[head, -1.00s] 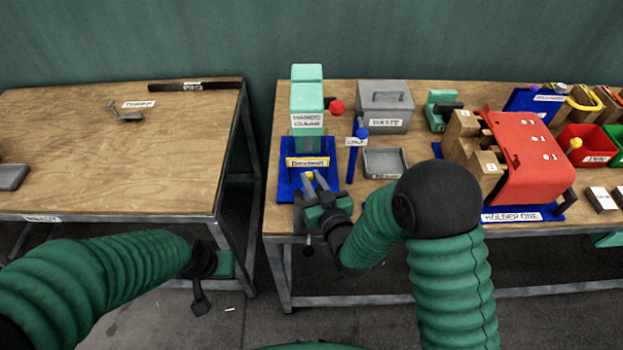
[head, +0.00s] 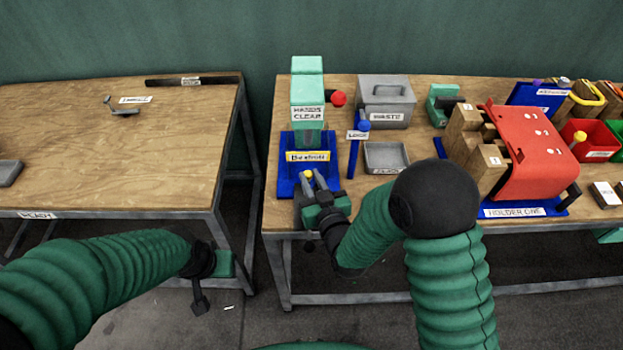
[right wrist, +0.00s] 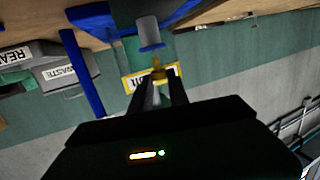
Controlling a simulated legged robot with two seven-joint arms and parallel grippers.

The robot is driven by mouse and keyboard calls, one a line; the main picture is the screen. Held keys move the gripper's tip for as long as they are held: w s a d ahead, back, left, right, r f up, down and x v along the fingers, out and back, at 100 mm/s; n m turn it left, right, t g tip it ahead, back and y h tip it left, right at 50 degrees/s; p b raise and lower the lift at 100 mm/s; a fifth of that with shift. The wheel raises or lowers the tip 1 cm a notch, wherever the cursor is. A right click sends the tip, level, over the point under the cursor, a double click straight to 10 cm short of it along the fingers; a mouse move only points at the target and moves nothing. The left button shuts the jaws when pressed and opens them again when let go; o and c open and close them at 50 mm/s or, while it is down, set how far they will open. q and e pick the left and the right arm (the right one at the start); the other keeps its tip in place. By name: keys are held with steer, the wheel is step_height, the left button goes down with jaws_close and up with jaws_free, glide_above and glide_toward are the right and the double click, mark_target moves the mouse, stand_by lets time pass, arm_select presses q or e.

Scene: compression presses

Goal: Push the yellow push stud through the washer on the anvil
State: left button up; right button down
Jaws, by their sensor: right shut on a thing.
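The yellow push stud (head: 308,174) is held at the tips of my right gripper (head: 313,184), which is shut on it just in front of the press. In the right wrist view the yellow stud (right wrist: 158,72) sits between the fingertips (right wrist: 158,88), near a grey cylinder with a blue rim (right wrist: 150,33) on the press. The green press (head: 307,95) marked "HANDS CLEAR" stands on a blue base (head: 286,165). I cannot make out the anvil or washer clearly. My left gripper (head: 208,280) hangs low at the left, in front of the tables; its jaws are unclear.
Right of the press are a red-knobbed lever (head: 338,99), a blue post (head: 353,160), a grey tray (head: 386,157), a grey waste bin (head: 385,102) and a red holder (head: 535,155). A gap separates this table from the left table (head: 110,150), which is mostly clear.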

steer(key=shift+b, duration=0.3)
stand_by(0.9)
steer(key=shift+f, duration=0.1)
steer(key=shift+f+b, duration=0.35)
steer(key=shift+b, duration=0.1)
steer(key=shift+f+b, duration=1.05)
steer(key=c, duration=1.2)
jaws_free()
steer(key=shift+o, duration=0.2)
